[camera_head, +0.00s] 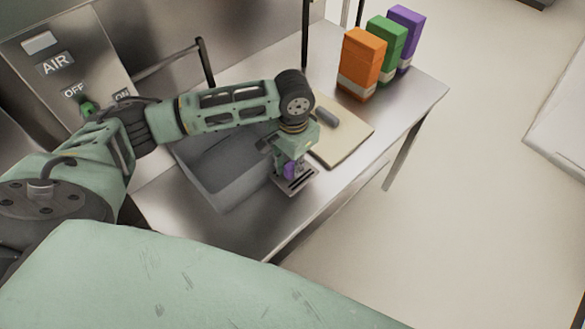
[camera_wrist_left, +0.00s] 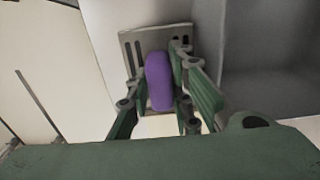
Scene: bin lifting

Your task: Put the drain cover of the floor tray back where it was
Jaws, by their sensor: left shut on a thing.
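The drain cover (camera_head: 300,184) is a small grey metal plate with dark slots and a purple grip (camera_head: 290,169). My left gripper (camera_head: 287,166) is shut on the purple grip, with the plate below its fingers. In the left wrist view, the purple grip (camera_wrist_left: 159,82) sits between the two green fingers (camera_wrist_left: 160,100), and the slotted plate (camera_wrist_left: 133,44) shows beyond it. The plate is beside the front right corner of a grey basin; its exact height is hard to tell. My right gripper is not in view. I cannot make out a floor tray.
The grey basin (camera_head: 205,180) is at the steel table (camera_head: 330,175). A tan board (camera_head: 352,139) with a dark grey cylinder (camera_head: 325,117) lies right of it. Orange (camera_head: 360,65), green (camera_head: 388,45) and purple (camera_head: 404,35) boxes stand at the back right. The floor (camera_head: 480,200) on the right is clear.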

